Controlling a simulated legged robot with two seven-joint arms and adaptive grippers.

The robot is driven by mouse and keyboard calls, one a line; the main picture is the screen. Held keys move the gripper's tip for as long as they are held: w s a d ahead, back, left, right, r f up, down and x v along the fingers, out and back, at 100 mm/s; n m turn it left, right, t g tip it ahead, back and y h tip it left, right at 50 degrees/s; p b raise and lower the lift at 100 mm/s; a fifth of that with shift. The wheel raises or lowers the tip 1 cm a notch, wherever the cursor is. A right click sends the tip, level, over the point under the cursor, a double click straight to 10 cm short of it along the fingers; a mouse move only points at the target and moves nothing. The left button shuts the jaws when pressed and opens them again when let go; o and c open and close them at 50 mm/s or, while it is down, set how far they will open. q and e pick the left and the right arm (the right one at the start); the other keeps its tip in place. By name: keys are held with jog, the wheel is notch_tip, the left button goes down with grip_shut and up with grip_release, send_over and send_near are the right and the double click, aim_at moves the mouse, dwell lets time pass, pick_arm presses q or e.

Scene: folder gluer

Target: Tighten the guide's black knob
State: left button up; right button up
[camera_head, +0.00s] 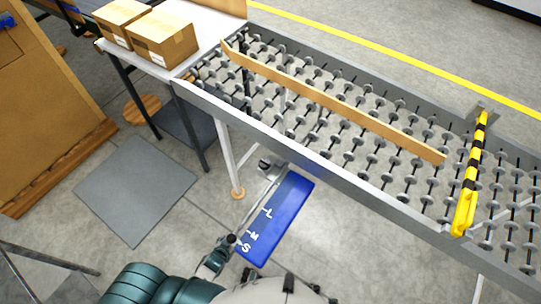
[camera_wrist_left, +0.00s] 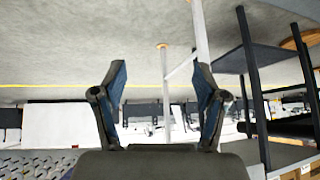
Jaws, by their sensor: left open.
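A blue plate (camera_head: 275,219) marked S, M and L is low in front of the conveyor in the head view, with a thin metal rod (camera_head: 258,203) along its left side. A small dark part (camera_head: 266,163) is near the rod's upper end; I cannot tell whether it is the black knob. A long brown rail (camera_head: 335,103) lies slantwise over the conveyor wheels. My left gripper (camera_head: 217,256) is near the blue plate's lower left corner. In the left wrist view my left gripper (camera_wrist_left: 160,92) has its fingers spread, with nothing between them. My right gripper is not in view.
The wheeled conveyor (camera_head: 245,136) runs across the upper right. A yellow and black bar (camera_head: 471,175) crosses it. Brown boxes (camera_head: 165,40) stand on a grey table (camera_head: 207,45) at the upper left. A grey mat (camera_head: 135,195) lies on the floor. A table leg (camera_head: 229,155) stands near the blue plate.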

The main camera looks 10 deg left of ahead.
pick_arm(q)
jog(key=w+r+t+h+p, duration=0.1)
jog(key=w+r+t, duration=0.4)
jog(key=w+r, duration=0.5)
jog(key=m+t+h+p, duration=0.2)
jog(key=m+t+h, duration=0.15)
jog(key=h, duration=0.25)
send_near(264, 163)
jog(key=shift+n+t, duration=0.25)
jog(key=shift+n, duration=0.1)
jog(key=x, duration=0.6)
jog(key=f+x, duration=0.1)
jog(key=x, duration=0.2)
jog(key=shift+w+d, duration=0.1)
jog(key=shift+w, duration=0.15)
jog(key=shift+w+d+r, duration=0.1)
jog(key=shift+w+d, duration=0.1)
jog(key=shift+w, duration=0.3)
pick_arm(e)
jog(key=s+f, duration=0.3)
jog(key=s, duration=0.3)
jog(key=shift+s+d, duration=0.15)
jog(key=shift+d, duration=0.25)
pick_arm(q)
jog(key=c, duration=1.1)
jog(key=shift+c, duration=0.2)
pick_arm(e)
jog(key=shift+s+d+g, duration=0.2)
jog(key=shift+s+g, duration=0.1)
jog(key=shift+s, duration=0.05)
